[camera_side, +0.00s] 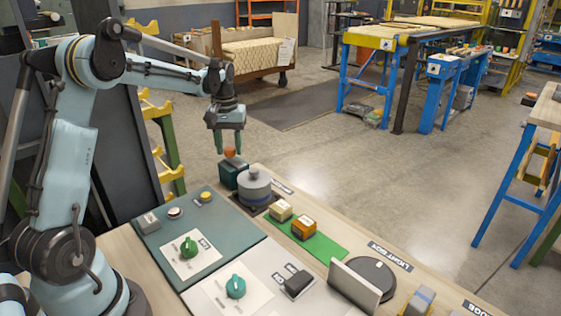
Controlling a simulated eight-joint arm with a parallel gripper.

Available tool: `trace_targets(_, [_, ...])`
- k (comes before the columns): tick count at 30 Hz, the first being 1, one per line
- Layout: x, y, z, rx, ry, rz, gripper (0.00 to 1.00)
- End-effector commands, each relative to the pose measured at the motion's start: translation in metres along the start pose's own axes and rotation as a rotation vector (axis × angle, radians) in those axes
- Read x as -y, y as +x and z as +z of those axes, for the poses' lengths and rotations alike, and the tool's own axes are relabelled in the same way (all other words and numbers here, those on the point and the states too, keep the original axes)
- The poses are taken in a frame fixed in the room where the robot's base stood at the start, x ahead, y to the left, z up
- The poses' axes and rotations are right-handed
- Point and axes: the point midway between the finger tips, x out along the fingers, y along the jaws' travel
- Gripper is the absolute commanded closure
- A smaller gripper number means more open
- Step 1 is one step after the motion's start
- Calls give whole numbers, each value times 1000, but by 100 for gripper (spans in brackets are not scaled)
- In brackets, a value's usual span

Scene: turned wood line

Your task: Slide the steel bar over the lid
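A dark round lid (370,277) lies at the front right by a label that seems to read "LIGHT BOX". A pale grey flat bar (355,289), possibly the steel bar, stands on edge along the lid's left side, well away from my gripper. A grey round canister (255,185) also has a knobbed top.
Beige (280,210) and orange (304,228) blocks sit on a green mat (325,248). Green dials (188,247) and a black switch (297,283) are on panels at left. A grey-and-yellow block (420,300) stands right of the lid. Open floor lies beyond the bench.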

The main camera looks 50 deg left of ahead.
Motion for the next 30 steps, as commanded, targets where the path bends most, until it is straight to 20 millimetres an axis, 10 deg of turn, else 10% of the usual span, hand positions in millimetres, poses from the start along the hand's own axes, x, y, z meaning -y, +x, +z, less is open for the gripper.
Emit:
trace_targets(9, [0, 0, 0, 0, 0, 0, 100])
trace_targets(29, [-25, 0, 24, 5, 3, 4, 100])
trace_targets(30, [-25, 0, 24, 6, 3, 5, 63])
